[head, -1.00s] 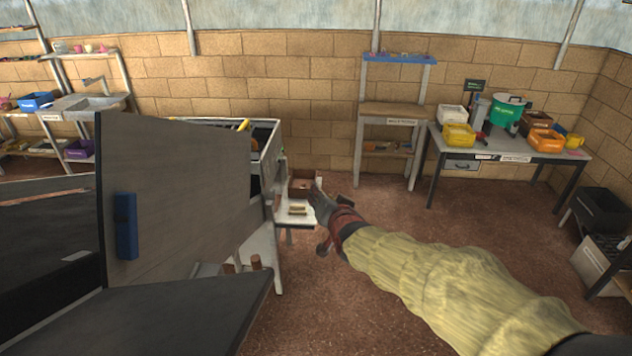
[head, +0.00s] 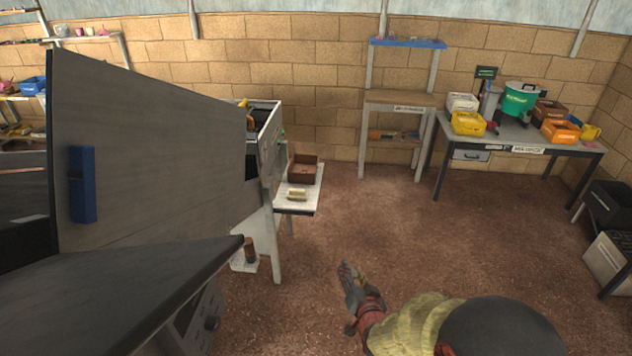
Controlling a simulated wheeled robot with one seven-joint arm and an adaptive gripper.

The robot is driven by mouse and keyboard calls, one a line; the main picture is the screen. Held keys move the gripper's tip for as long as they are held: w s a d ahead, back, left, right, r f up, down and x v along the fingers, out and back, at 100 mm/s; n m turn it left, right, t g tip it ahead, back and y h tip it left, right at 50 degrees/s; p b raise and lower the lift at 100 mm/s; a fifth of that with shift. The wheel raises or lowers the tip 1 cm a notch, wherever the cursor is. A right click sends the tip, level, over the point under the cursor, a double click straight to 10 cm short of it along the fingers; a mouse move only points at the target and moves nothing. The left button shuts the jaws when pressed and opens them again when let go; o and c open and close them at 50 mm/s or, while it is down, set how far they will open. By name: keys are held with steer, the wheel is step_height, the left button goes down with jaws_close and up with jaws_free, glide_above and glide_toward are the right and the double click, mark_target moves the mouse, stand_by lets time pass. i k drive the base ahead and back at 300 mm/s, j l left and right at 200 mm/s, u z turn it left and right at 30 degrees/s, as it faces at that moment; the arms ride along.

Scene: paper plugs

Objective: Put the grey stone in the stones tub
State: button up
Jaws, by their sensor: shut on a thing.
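My gripper (head: 346,268) is in the lower middle of the head view, above the bare brown floor. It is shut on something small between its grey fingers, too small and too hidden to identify. I cannot make out a grey stone anywhere else in view. No tub here can be read as the stones tub.
A big dark panelled machine (head: 150,160) fills the left side close by. A small white side shelf (head: 299,206) carries a brown box (head: 303,168) and a pale block (head: 297,194). A tall rack (head: 398,97) stands at the wall. The floor (head: 400,225) in the middle is clear.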

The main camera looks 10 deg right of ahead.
mark_target(303, 168)
steer(key=i+l+z, duration=0.1)
steer(key=i+l, duration=0.25)
steer(key=i, duration=0.15)
steer(key=i+l, duration=0.3)
steer(key=i, duration=0.2)
steer(key=i+l+z, duration=0.15)
steer(key=i+l, duration=0.15)
steer(key=i, duration=0.15)
steer(key=i+j, duration=0.4)
steer(key=i+j+z, duration=0.1)
steer(key=i+j, duration=0.3)
steer(key=j, duration=0.2)
steer(key=i+j, duration=0.4)
steer(key=j+z, duration=0.05)
steer(key=j, duration=0.05)
